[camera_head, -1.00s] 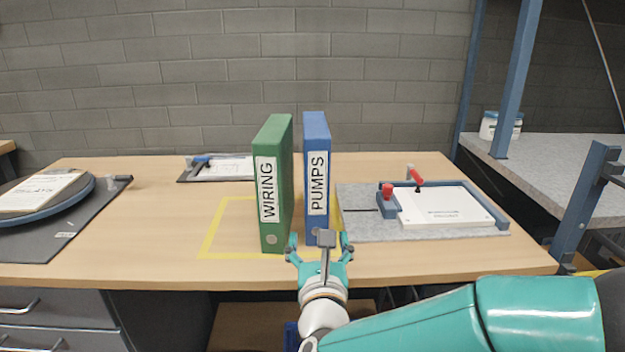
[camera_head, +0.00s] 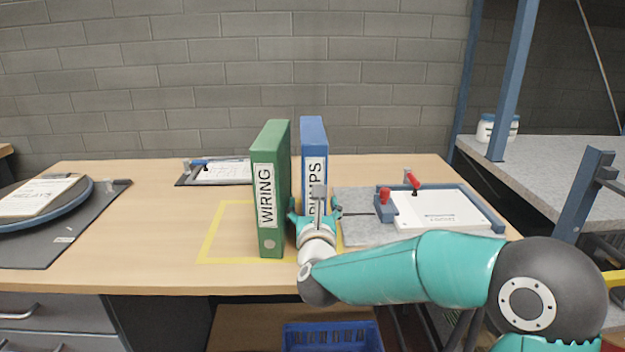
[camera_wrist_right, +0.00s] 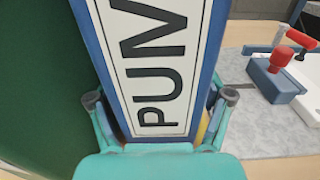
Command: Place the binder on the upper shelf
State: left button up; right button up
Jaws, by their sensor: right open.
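A blue binder labelled PUMPS (camera_head: 313,135) stands upright on the wooden table, just right of a green binder labelled WIRING (camera_head: 270,150). My right gripper (camera_head: 316,212) is open at the front of the blue binder and hides the lower part of its label. In the right wrist view the blue binder's spine (camera_wrist_right: 160,70) fills the middle, with one open finger of the right gripper (camera_wrist_right: 160,115) on each side. Whether the fingers touch it I cannot tell. The left finger is in the gap beside the green binder. My left gripper is not in view.
A grey shelf (camera_head: 560,165) with blue posts and a white jar (camera_head: 497,128) stands at the right. A clamp board with papers (camera_head: 440,208) lies right of the binders. A clipboard (camera_head: 215,172) lies behind left. Yellow tape (camera_head: 212,235) marks the table. A blue crate (camera_head: 332,338) sits below.

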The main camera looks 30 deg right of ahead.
jog(key=c, duration=1.5)
jog(key=shift+r, duration=0.15)
grip_shut()
jog(key=shift+r, duration=0.15)
